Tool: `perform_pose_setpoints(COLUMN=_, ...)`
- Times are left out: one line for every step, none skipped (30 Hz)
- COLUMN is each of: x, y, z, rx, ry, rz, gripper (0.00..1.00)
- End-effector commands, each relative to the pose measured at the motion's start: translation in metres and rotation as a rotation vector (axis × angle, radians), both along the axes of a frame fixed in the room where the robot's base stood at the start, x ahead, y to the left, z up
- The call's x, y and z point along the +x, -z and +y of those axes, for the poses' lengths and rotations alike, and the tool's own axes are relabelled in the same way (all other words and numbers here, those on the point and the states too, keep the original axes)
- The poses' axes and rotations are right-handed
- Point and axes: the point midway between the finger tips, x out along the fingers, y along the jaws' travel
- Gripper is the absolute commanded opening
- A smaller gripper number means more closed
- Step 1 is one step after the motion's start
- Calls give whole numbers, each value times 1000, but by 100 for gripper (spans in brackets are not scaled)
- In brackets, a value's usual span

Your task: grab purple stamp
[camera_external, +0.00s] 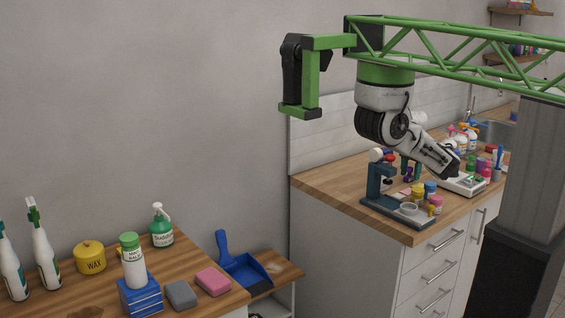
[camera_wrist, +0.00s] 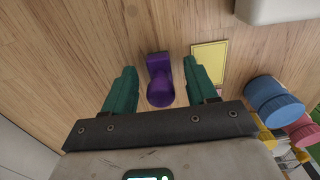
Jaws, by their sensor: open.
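The purple stamp (camera_wrist: 159,80) stands on the wooden counter in the wrist view, seen from above. My gripper (camera_wrist: 160,75) is open, with one green finger on each side of the stamp and a gap visible on both sides. In the external view my gripper (camera_external: 411,168) is low over the far counter, beside the dark stand. The purple stamp (camera_external: 408,175) is small and partly hidden there near the green fingers.
A dark teal stand (camera_external: 378,190) is close by in the external view. Bare wood (camera_wrist: 60,50) lies to the left.

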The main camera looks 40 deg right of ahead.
Motion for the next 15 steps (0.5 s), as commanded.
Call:
perform_pose_setpoints(x=0, y=5, z=0, rx=1, ry=0, rz=2, gripper=57)
perform_pose_setpoints(x=0, y=7, z=0, rx=1, ry=0, rz=2, gripper=57)
perform_pose_setpoints(x=0, y=9, z=0, rx=1, ry=0, rz=1, gripper=57)
perform_pose_setpoints(x=0, y=10, z=0, rx=0, ry=0, rz=0, gripper=57)
perform_pose_setpoints(x=0, y=10, z=0, rx=0, ry=0, rz=0, gripper=57)
perform_pose_setpoints(x=0, y=11, z=0, rx=0, ry=0, rz=-1, gripper=57)
perform_pose_setpoints(x=0, y=11, z=0, rx=0, ry=0, rz=-1, gripper=57)
perform_pose_setpoints(x=0, y=10, z=0, rx=0, ry=0, rz=-1, gripper=57)
perform_pose_setpoints(x=0, y=10, z=0, rx=0, ry=0, rz=-1, gripper=57)
perform_pose_setpoints(x=0, y=10, z=0, rx=0, ry=0, rz=0, gripper=57)
perform_pose_setpoints(x=0, y=10, z=0, rx=0, ry=0, rz=0, gripper=56)
perform_pose_setpoints(x=0, y=10, z=0, rx=0, ry=0, rz=0, gripper=52)
perform_pose_setpoints(x=0, y=10, z=0, rx=0, ry=0, rz=0, gripper=49)
perform_pose_setpoints(x=0, y=10, z=0, rx=0, ry=0, rz=0, gripper=46)
perform_pose_setpoints(x=0, y=10, z=0, rx=0, ry=0, rz=0, gripper=42)
